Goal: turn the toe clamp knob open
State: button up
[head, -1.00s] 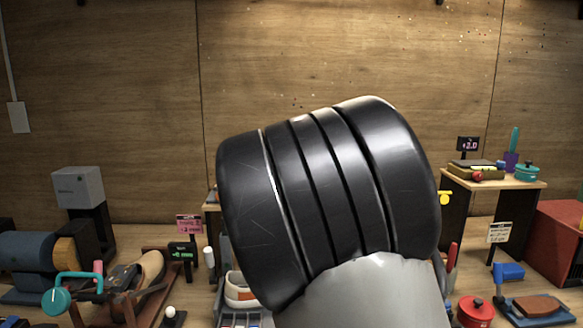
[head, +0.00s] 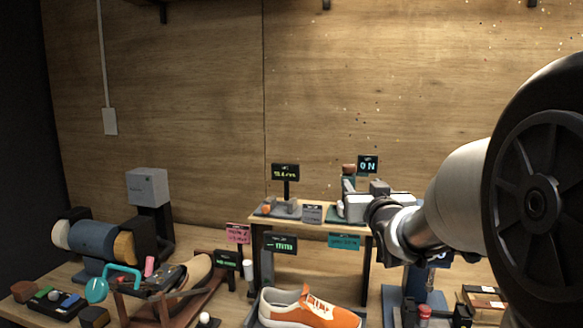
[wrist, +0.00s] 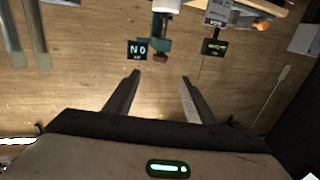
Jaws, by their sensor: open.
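A wooden stand (head: 190,306) at the lower left of the head view holds a dark shoe with a tan heel. At its left end are a round teal knob (head: 97,290) and a teal bar handle (head: 122,274); the round one looks like the toe clamp knob. My gripper (head: 350,208) is well to the right of the stand and higher, in front of the small shelf; its fingers are hard to make out there. In the wrist view my gripper (wrist: 161,75) is open, with nothing between its fingers. The knob does not show in the wrist view.
A raised shelf (head: 320,226) with small devices and signs stands behind my gripper. An orange sneaker (head: 310,312) sits below it. A blue roller machine (head: 92,241) and a grey box (head: 148,187) stand behind the wooden stand. My arm covers the right side.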

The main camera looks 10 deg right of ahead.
aim_at(351, 169)
jog(key=w+d, duration=0.1)
jog(key=w, duration=0.4)
jog(key=w+p, duration=0.1)
jog(key=w, duration=0.5)
jog(key=w+d, duration=0.1)
jog(key=w, duration=0.5)
jog(key=shift+d, duration=0.35)
jog(key=shift+p, duration=0.3)
jog(key=c, duration=1)
